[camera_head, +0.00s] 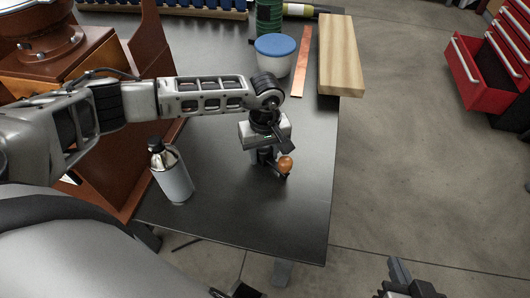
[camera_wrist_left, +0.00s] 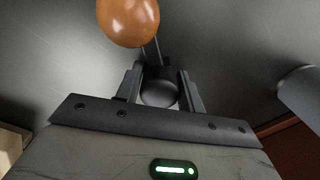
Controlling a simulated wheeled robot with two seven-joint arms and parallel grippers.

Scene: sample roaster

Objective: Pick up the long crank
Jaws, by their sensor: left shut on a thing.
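The long crank shows as an orange-brown round knob (camera_head: 286,164) on a dark arm, low over the front part of the dark table. In the left wrist view, the crank's knob (camera_wrist_left: 128,20) is at the top, and a dark rounded part of the crank (camera_wrist_left: 158,90) sits between the fingers. My left gripper (camera_head: 268,160) points down and is shut on that dark part. The gripper hides much of the crank, and I cannot tell whether it touches the table. My right gripper (camera_head: 408,282) is at the bottom right, away from the table; its finger gap is unclear.
A silver bottle (camera_head: 172,174) stands left of my left gripper. A blue-lidded tub (camera_head: 275,54), a copper strip (camera_head: 302,62) and a wooden block (camera_head: 340,55) lie farther back. The orange-brown roaster (camera_head: 95,65) is at left. The table's right front is clear.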

